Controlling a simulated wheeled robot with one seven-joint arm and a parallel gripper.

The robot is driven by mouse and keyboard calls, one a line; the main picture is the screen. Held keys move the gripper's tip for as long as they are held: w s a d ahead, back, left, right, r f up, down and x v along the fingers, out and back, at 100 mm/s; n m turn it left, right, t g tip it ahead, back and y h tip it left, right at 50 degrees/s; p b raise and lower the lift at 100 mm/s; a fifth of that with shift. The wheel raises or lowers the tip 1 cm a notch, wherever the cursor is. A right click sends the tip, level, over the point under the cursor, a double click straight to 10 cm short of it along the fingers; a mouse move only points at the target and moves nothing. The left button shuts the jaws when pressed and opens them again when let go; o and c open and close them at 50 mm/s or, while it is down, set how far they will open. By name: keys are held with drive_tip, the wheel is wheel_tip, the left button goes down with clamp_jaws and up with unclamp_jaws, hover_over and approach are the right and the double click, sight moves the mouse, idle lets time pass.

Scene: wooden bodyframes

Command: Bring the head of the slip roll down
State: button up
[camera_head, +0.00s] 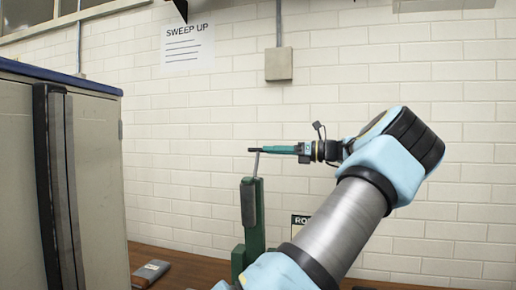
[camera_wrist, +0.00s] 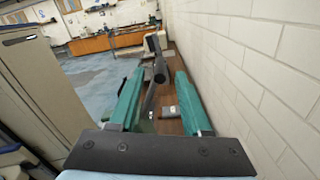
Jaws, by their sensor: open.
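The slip roll (camera_head: 254,215) is a green machine on the wooden bench, with an upright green body and a dark grey plate on its front. A thin grey lever (camera_head: 256,164) rises from its top. My gripper (camera_head: 252,150) is at the lever's upper end, pointing left with teal fingers. In the wrist view my gripper (camera_wrist: 160,76) is open, and the dark lever (camera_wrist: 151,95) with a rounded end stands between the two fingers. I cannot tell whether either finger touches it. My arm hides part of the machine's lower right side.
A grey cabinet (camera_head: 95,150) with a blue top edge fills the left. A small grey box lies on the bench (camera_head: 180,268). A white brick wall (camera_head: 330,90) stands behind, close along the right in the wrist view. Blue floor (camera_wrist: 85,75) is open at left.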

sight(259, 150)
drive_tip(key=shift+w+a+p, duration=0.25)
drive_tip(key=shift+a+p, duration=0.05)
drive_tip(key=shift+a, duration=0.95)
drive_tip(key=shift+w+a+p, duration=0.25)
drive_tip(key=shift+a, duration=0.95)
clamp_jaws()
